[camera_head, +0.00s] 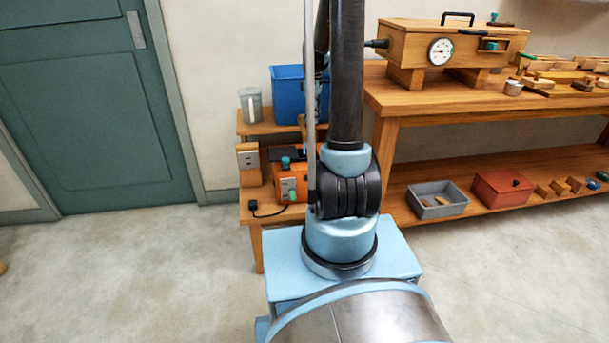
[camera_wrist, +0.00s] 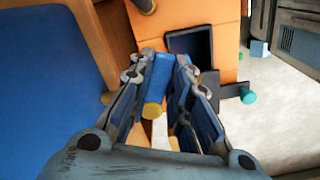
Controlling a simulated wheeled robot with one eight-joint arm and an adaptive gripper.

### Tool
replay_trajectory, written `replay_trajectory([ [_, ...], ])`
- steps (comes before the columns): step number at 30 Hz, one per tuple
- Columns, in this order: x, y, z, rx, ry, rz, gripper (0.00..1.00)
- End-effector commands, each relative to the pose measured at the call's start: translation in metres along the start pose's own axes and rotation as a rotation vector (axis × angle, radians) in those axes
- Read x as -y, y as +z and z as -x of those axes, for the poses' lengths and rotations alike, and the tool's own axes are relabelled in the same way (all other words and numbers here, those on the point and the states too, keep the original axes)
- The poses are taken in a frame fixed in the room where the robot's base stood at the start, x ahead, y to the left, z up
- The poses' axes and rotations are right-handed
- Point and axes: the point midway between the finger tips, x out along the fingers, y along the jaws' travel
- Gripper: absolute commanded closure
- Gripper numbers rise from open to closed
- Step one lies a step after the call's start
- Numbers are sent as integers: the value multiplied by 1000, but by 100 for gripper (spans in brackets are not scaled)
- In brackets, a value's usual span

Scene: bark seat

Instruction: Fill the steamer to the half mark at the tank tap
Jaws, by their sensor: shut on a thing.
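The orange steamer (camera_head: 292,187) sits on the low wooden stand, with a pale front panel and a teal knob. In the wrist view the orange body (camera_wrist: 215,22) has a dark square recess and a teal-ended dark part beside it. The blue tank (camera_head: 288,88) stands above and behind it; it fills the left of the wrist view (camera_wrist: 45,85). My gripper (camera_wrist: 166,66) is closed around a small blue piece with brass beside it, apparently the tap (camera_wrist: 152,110). The fingers partly hide it. My arm covers the gripper in the head view. No water or half mark can be made out.
A grey jug (camera_head: 250,105) stands left of the tank. A black plug (camera_head: 254,204) lies on the stand's front left. The wooden bench (camera_head: 450,97) on the right carries a wooden box with a gauge (camera_head: 440,51).

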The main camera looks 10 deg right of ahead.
Motion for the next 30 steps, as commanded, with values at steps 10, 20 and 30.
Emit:
replay_trajectory([
  [10,9,-7,0,-1,1,-244,99],
  [20,19,-14,0,-2,1,-556,99],
  [30,31,-22,0,-3,0,-874,99],
])
